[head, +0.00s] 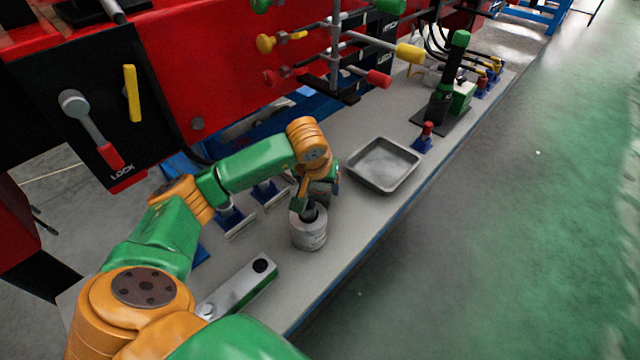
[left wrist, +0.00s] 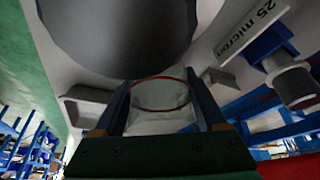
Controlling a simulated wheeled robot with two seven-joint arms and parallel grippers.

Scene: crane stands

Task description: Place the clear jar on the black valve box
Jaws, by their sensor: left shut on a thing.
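My left gripper (left wrist: 160,108) is shut on the clear jar (left wrist: 162,119), which has a red rim and sits between the two fingers in the left wrist view. In the head view the left wrist hangs over the bench beside a grey can, and the jar cannot be made out clearly there. A black base (head: 440,118) with a black post, green knob and green block stands farther along the bench. I cannot tell for sure whether this is the black valve box. My right gripper is not in view.
The grey can (head: 310,238) is close to my left gripper; a large grey round body (left wrist: 120,35) fills the upper left wrist view. An empty metal tray (head: 382,166) lies between wrist and black base. Levers (head: 410,52) overhang the bench from the red machine (head: 220,65).

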